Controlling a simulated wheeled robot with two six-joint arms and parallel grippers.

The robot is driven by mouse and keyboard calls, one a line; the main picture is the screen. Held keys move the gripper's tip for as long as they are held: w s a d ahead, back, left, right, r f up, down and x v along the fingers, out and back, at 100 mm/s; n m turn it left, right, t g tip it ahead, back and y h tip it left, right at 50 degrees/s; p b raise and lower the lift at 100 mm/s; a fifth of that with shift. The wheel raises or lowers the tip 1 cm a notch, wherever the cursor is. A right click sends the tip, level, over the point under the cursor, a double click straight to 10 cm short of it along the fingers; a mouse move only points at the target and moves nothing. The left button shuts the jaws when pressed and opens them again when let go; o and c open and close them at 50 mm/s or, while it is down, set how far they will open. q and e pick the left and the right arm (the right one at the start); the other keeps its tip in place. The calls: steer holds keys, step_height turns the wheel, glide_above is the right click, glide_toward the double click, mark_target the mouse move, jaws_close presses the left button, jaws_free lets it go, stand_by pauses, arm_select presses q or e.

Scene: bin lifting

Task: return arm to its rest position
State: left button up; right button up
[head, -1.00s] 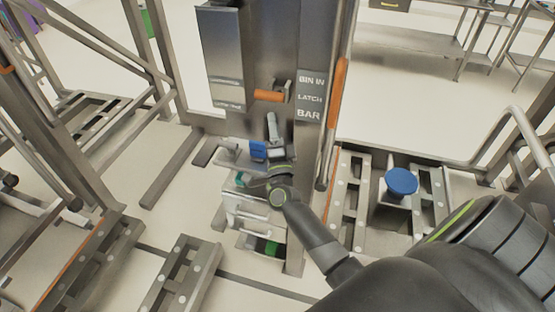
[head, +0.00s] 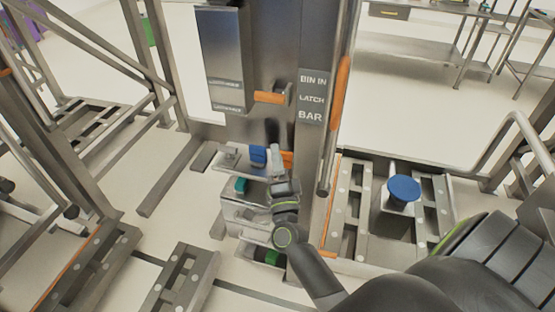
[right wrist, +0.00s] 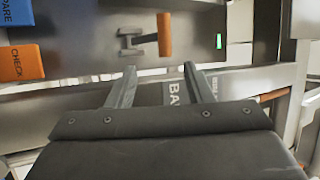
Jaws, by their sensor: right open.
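My right gripper (head: 275,160) is in the middle of the head view, in front of the metal column, below the orange-handled latch (head: 270,97). In the right wrist view its two fingers (right wrist: 157,86) are spread apart with nothing between them. The orange handle (right wrist: 164,35) shows beyond the fingertips, apart from them. My right arm comes in from the lower right. My left gripper is not in view.
A blue block (head: 258,154) and an orange block (head: 287,159) sit beside my right gripper on a metal ledge. A blue round knob (head: 404,189) stands on the right. An orange bar (head: 340,92) runs along the column's side. Metal frames stand at left.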

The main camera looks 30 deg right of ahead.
stand_by(0.3)
step_height(320, 180, down, 21)
steer(key=s+a+n+g+y, duration=0.2)
steer(key=n+g+y, duration=0.3)
steer(key=n, duration=0.4)
steer(key=s+f+n+g+y, duration=0.2)
steer(key=s+f, duration=0.3)
steer(key=f, duration=0.3)
steer(key=s+f+n+g+y, duration=0.1)
steer(key=s+f+n+g, duration=0.15)
steer(key=s+f, duration=0.4)
steer(key=s+f+n+g, duration=0.2)
steer(key=s+f, duration=0.4)
steer(key=s, duration=0.4)
steer(key=s+d+f+n+g, duration=0.1)
steer(key=s+f+g, duration=0.3)
steer(key=s, duration=0.6)
steer(key=s+f+n+g, duration=0.3)
steer(key=s+f+g, duration=0.1)
steer(key=s+f, duration=0.5)
steer(key=shift+s+d+n, duration=0.35)
steer(key=shift+s, duration=0.4)
